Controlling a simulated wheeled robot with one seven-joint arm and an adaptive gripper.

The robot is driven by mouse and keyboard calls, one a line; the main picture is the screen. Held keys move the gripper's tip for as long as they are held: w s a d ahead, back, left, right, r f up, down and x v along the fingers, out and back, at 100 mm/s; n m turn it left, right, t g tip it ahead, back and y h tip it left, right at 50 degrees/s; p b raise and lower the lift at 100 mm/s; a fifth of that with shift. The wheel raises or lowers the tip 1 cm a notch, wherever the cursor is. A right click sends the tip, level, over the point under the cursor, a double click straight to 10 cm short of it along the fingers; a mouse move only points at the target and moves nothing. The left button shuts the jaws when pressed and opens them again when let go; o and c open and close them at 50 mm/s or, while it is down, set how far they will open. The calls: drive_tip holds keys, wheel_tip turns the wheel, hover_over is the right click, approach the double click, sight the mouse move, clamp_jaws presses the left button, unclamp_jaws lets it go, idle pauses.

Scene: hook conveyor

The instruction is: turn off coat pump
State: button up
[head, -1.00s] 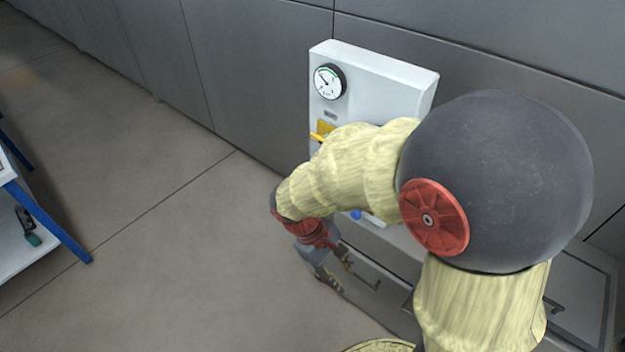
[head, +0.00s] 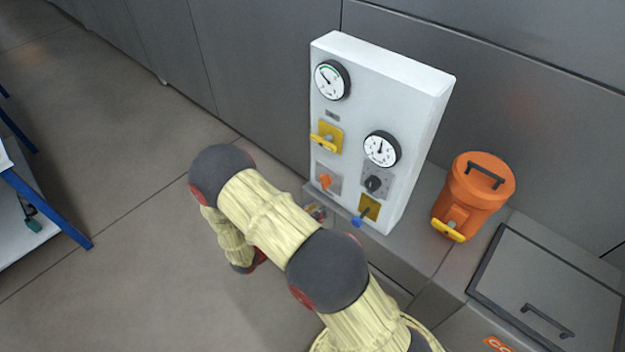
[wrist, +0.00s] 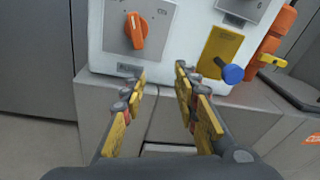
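A white control panel (head: 400,92) stands upright on a grey counter. It carries an orange rotary knob (head: 325,181) on a grey plate, a black knob (head: 374,183), a yellow handle (head: 325,138) and a blue-tipped lever (head: 357,221) on a yellow plate. In the wrist view, the orange knob (wrist: 138,31) points roughly upright, tilted slightly, and the blue-tipped lever (wrist: 232,73) is to its right. I cannot read the labels, so I cannot tell which control is the coat pump's. My gripper (wrist: 158,82) is open and empty, below and in front of the panel, its fingertips apart from the knob.
An orange canister (head: 481,190) with a yellow tap stands right of the panel. A hatch with a dark handle (head: 548,320) is farther right. Two gauges (head: 332,80) are on the panel. A blue-legged rack (head: 45,210) is at the left; the floor between is clear.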

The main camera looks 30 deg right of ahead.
sight(322, 184)
drive_tip(key=w+r+n+t, duration=0.2)
drive_tip(key=w+r, duration=0.1)
drive_tip(key=w, duration=0.1)
drive_tip(key=shift+h, duration=0.3)
drive_tip(key=b+x, duration=0.1)
drive_tip(key=x, duration=0.5)
drive_tip(key=shift+w+d, duration=0.25)
drive_tip(key=shift+d, duration=0.05)
drive_tip(key=c, duration=0.4)
drive_tip(key=c, duration=0.3)
clamp_jaws()
